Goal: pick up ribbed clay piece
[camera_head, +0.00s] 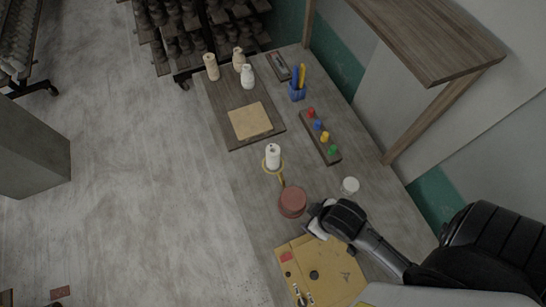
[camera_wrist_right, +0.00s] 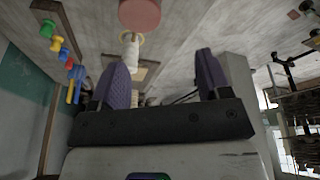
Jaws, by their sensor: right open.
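I cannot pick out a clearly ribbed clay piece; any ribbing is too small to tell. A small reddish piece (camera_head: 286,256) lies on the yellow board (camera_head: 340,285), near its upper left corner. A dark round piece (camera_head: 314,274) lies right of it. My right gripper (camera_head: 317,224) is over the board's upper edge, just below and right of a round reddish-brown block (camera_head: 292,203). In the right wrist view my right gripper (camera_wrist_right: 163,72) has its purple fingers wide apart with nothing held between them. The block (camera_wrist_right: 140,14) shows beyond them. My left gripper is out of view.
A white jar (camera_head: 350,185) is to the right. A rack of coloured pieces (camera_head: 325,137), a pen cup (camera_head: 297,92) and several pale vases (camera_head: 248,77) stand farther back.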

